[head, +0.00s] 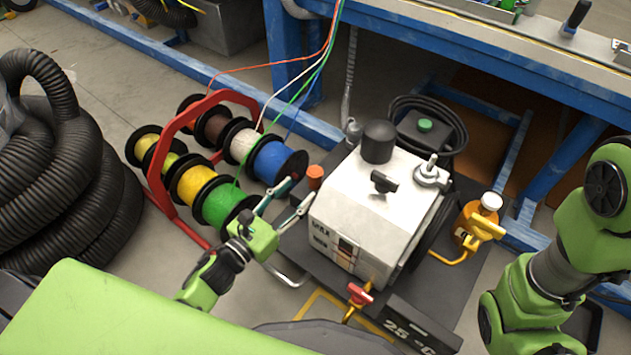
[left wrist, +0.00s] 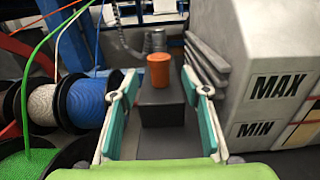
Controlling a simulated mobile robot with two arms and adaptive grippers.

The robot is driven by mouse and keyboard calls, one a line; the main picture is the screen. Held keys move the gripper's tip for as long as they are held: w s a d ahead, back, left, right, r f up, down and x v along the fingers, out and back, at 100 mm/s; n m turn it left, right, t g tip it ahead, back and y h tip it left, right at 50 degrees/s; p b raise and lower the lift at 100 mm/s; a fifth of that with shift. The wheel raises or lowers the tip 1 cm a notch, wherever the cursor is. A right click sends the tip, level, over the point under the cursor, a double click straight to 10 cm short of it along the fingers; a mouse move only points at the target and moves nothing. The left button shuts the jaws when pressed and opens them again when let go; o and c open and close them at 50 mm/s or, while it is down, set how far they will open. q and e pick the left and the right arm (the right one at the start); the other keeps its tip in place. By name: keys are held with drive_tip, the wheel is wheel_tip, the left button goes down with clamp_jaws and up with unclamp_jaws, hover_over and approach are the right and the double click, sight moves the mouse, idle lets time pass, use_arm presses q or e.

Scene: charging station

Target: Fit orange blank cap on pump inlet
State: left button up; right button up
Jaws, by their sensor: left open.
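The orange cap (head: 315,172) sits upright beside the left side of the white pump (head: 375,200). In the left wrist view the cap (left wrist: 159,68) is on top of a dark block (left wrist: 162,105), between and beyond my fingers. My left gripper (head: 301,191) is open and empty, its fingertips pointing at the cap and apart from it. A metal fitting (head: 431,172) stands on the pump's top right; I cannot tell whether it is the inlet. My right arm is at the right edge, and its gripper is out of view.
A red rack holds cable spools, including a green one (head: 225,203), left of my gripper. An amber bottle (head: 478,222) stands right of the pump. A red-handled valve (head: 359,294) is in front. A blue bench frame (head: 440,40) is behind. Black hose (head: 60,170) coils at left.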

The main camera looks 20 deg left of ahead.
sight(311, 179)
use_arm(q)
drive_tip(key=x, duration=0.3)
drive_tip(key=shift+f+b, duration=0.1)
drive_tip(key=shift+b, duration=0.3)
drive_tip(key=shift+w+d+f+b, duration=0.15)
drive_tip(key=shift+w+f+b, duration=0.05)
drive_tip(key=shift+w+b, duration=0.35)
drive_tip(key=b+x, duration=0.3)
drive_tip(key=x, duration=0.1)
drive_tip(key=shift+f, duration=0.3)
drive_tip(key=shift+w+r, duration=0.1)
drive_tip(key=c, duration=1.1)
